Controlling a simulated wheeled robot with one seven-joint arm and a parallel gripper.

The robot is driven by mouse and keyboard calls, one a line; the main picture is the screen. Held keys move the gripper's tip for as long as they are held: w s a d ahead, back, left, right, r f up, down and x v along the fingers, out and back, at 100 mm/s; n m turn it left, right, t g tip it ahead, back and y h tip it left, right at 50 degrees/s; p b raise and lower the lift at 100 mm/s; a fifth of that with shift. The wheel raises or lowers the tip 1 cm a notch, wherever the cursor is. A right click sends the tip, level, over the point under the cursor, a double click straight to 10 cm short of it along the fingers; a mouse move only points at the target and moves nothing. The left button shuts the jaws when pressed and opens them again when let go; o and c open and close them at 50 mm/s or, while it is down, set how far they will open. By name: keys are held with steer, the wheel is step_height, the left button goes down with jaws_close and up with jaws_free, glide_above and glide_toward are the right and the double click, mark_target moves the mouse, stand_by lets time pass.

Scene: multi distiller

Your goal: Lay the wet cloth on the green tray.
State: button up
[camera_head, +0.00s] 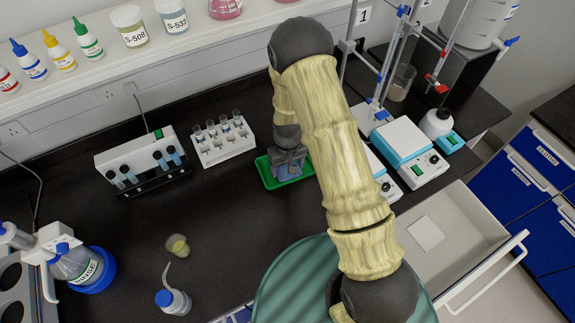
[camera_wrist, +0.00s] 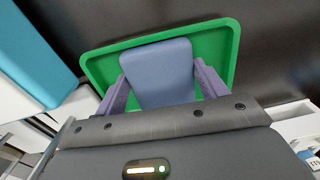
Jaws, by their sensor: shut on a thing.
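The green tray (camera_head: 268,175) lies on the dark bench in the middle of the head view, partly hidden by my arm and gripper. It also shows in the wrist view (camera_wrist: 222,42), where its rim surrounds the cloth on the far side. The blue-grey cloth (camera_wrist: 158,72) is a folded, flat-looking piece between my fingers. My gripper (camera_head: 287,165) is over the tray, pointing down, and is shut on the cloth. In the wrist view my gripper (camera_wrist: 160,88) has one finger on each side of the cloth. I cannot tell whether the cloth touches the tray.
A white tube rack (camera_head: 222,145) stands just left of the tray, with a white-and-black tube device (camera_head: 143,163) further left. Hotplate stirrers (camera_head: 411,150) stand to the right. An open drawer (camera_head: 455,240) juts out at lower right. The bench left of the tray's front is clear.

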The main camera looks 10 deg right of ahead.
steer(key=shift+f, duration=0.1)
steer(key=o, duration=1)
steer(key=shift+o, duration=0.2)
step_height(320, 180, up, 12)
steer(key=b, duration=0.3)
